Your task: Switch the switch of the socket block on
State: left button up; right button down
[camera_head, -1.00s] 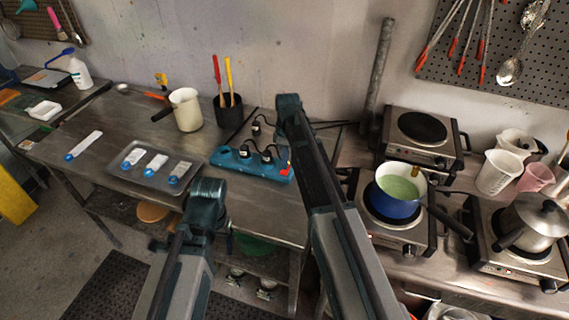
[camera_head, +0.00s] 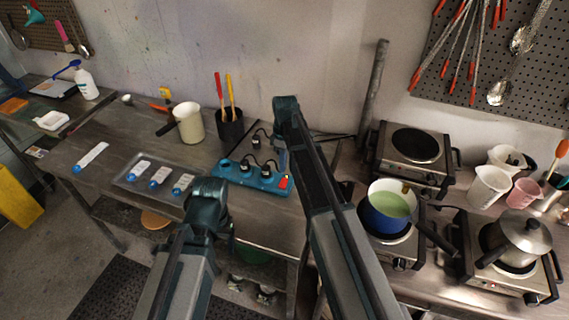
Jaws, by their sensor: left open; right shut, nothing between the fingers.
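The blue socket block (camera_head: 236,176) lies on the left metal table near its right end, with several black plugs in it. Its red switch (camera_head: 284,182) is at the right end of the block. The switch's position is too small to tell. My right arm reaches over the table just right of the block. Part of my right gripper (camera_head: 282,158) shows beside the arm, just behind the switch end; its fingertips are mostly hidden and I see nothing held. My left arm is bent in front of the block, and its gripper is hidden behind the arm.
A grey tray (camera_head: 122,181) with labelled strips lies left of the block. A cream jug (camera_head: 190,123) and a black cup (camera_head: 230,126) with tools stand behind it.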

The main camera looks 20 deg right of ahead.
pick_arm(q)
notch_tip(320, 180, up, 7)
jog(key=p, duration=0.6)
pick_arm(e)
notch_tip(320, 180, up, 7)
jog(key=shift+s+a, duration=0.25)
jog(key=shift+s, duration=0.15)
pick_arm(q)
notch_tip(320, 180, down, 8)
jog(key=b, duration=0.8)
jog(key=shift+f+b, duration=0.25)
jog(key=shift+b, duration=0.1)
pick_arm(e)
jog(key=s+a+f+m, duration=0.2)
jog(key=s+a, duration=0.2)
jog(key=s, duration=0.4)
jog(key=s+a+f+m+h, duration=0.1)
jog(key=s+a+f+m, duration=0.2)
jog(key=s, duration=0.5)
jog(key=s+a+f+m, duration=0.2)
jog(key=s+a, duration=0.3)
jog(key=s, duration=0.3)
jog(key=shift+s+f+t+h, duration=0.2)
jog(key=shift+f+t+h, duration=0.15)
jog(key=shift+f, duration=0.4)
